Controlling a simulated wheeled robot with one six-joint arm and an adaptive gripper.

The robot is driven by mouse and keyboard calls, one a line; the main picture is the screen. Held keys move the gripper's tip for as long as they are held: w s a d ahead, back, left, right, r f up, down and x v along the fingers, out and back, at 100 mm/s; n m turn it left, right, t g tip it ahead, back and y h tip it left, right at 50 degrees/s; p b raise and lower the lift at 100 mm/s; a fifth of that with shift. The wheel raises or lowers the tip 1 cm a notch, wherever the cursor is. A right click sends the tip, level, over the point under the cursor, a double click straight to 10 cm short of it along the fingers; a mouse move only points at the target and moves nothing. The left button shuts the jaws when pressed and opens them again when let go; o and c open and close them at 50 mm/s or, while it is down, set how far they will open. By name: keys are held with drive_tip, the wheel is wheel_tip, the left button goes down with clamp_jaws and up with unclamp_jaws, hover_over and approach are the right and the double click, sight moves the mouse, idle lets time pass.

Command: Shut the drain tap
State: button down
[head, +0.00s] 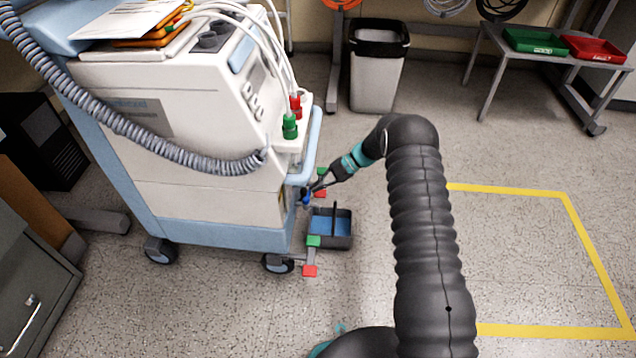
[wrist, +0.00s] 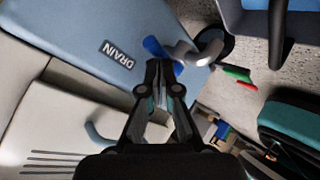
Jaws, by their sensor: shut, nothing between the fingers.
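The drain tap has a blue lever (wrist: 154,46) and a grey curved spout (wrist: 205,50), beside the raised DRAIN label (wrist: 118,54) on the pale blue panel in the wrist view. In the head view the blue lever (head: 306,198) shows small at the lower right side of the white machine (head: 190,120). My gripper (wrist: 160,64) is shut and empty, its fingertips right at the blue lever. I cannot tell whether they touch it. In the head view my gripper (head: 316,186) reaches the tap from the right and partly hides it.
A bin (head: 377,70) stands behind. The yellow-outlined floor (head: 530,260) at right is clear. A grey hose (head: 140,130) hangs along the machine.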

drive_tip(key=shift+s+r, duration=0.1)
idle(0.3)
drive_tip(key=w+d+r+p, duration=0.2)
drive_tip(key=w+d+r, duration=0.3)
drive_tip(key=d+r, duration=0.2)
drive_tip(key=shift+w+d+r, duration=0.15)
drive_tip(key=shift+d+r, duration=0.2)
drive_tip(key=shift+r, duration=0.65)
